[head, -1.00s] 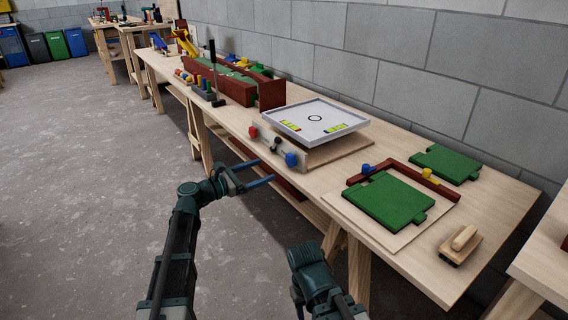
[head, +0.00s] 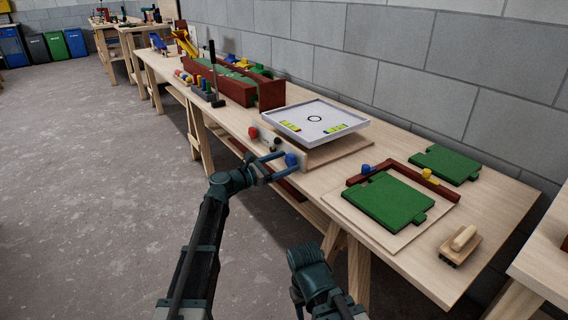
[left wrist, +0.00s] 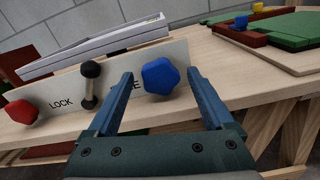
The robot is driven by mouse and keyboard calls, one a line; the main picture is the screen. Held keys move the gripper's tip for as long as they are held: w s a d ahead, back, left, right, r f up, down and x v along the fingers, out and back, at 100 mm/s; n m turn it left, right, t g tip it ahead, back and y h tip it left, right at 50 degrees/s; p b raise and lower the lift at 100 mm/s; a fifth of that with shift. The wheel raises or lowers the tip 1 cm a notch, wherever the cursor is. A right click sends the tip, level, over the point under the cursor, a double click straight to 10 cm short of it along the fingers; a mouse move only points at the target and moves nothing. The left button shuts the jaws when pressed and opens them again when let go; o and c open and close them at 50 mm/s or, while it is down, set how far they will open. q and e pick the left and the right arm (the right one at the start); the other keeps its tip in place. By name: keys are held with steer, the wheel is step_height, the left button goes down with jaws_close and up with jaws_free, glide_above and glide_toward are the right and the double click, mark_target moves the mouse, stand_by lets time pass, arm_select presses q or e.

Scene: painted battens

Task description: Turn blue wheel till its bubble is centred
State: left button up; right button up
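The blue wheel (head: 291,159) is a lobed knob on the front panel (left wrist: 60,98) of the levelling stand, at the panel's right end. It also shows in the left wrist view (left wrist: 160,76). My left gripper (head: 287,162) is open, with one fingertip on each side of the blue wheel and gaps visible. A white tray (head: 285,116) sits above the panel with two yellow-green vials, one at the left (head: 290,127) and one at the right (head: 335,128). Their bubbles are too small to judge. My right gripper is out of view; only part of that arm shows.
A red wheel (left wrist: 23,111) and a black-knobbed lever (left wrist: 90,70) by the word LOCK share the panel. A green board (head: 387,200) and a wooden float (head: 461,243) lie to the right. A dark red trough (head: 235,86) stands to the left.

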arm_select(q)
steer(key=c, duration=1.2)
steer(key=shift+m, duration=0.3)
steer(key=m, duration=0.5)
steer(key=shift+s+d+m, duration=0.1)
steer(key=shift+m, duration=0.3)
steer(key=m, duration=0.5)
steer(key=shift+s+f+m, duration=0.1)
steer(key=shift+f+m, duration=0.05)
steer(key=shift+m, duration=0.25)
steer(key=o, duration=1.3)
steer(key=shift+o, duration=0.2)
